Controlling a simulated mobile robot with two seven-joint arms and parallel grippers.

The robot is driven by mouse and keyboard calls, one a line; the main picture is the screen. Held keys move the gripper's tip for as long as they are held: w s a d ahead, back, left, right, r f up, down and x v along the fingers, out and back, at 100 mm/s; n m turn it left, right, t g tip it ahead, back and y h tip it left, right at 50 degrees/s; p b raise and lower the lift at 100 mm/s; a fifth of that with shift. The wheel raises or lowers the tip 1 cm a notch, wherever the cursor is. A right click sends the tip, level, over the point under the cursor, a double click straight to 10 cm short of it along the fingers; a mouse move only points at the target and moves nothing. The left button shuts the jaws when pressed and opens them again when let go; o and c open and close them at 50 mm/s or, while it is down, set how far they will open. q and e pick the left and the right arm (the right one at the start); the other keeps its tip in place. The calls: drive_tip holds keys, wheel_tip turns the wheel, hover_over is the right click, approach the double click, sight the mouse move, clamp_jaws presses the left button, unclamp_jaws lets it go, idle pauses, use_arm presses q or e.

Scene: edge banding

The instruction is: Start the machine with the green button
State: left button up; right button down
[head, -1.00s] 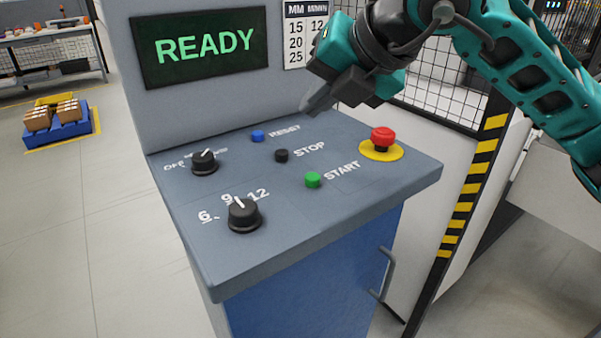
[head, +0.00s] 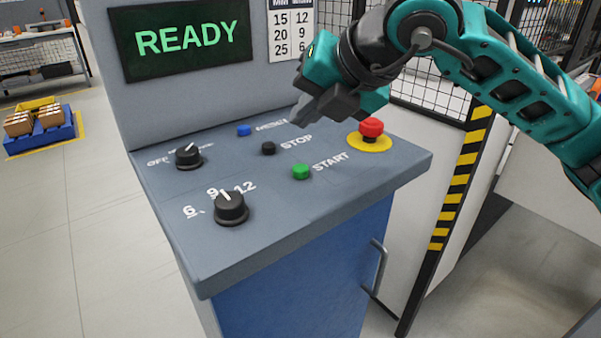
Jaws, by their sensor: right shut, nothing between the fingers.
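The green START button (head: 301,172) stands on the sloping grey control panel (head: 290,220), left of its START label. My right gripper (head: 297,118) is shut and empty. In the picture its fingertips are above and slightly left of the green button, near the STOP label and apart from the green button. The screen (head: 187,38) behind the panel reads READY in green letters. My left gripper is not in view.
Near the green button are a black STOP button (head: 268,148), a blue RESET button (head: 244,130) and a red mushroom button (head: 371,130) on a yellow disc. Two black knobs, one at the rear (head: 188,156) and one in front (head: 231,208), stand at left. A mesh fence (head: 425,100) is behind.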

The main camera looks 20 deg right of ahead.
drive_tip(key=b, duration=0.3)
hover_over(306, 170)
wheel_tip(306, 170, down, 4)
drive_tip(key=shift+f, duration=0.5)
use_arm(q)
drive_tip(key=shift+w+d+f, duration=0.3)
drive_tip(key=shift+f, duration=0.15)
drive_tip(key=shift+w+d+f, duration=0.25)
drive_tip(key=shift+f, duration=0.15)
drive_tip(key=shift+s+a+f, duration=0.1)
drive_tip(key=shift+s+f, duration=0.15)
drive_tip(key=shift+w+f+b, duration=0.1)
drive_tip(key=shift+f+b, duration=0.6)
drive_tip(key=shift+b, duration=0.25)
use_arm(e)
drive_tip(key=shift+f, duration=0.35)
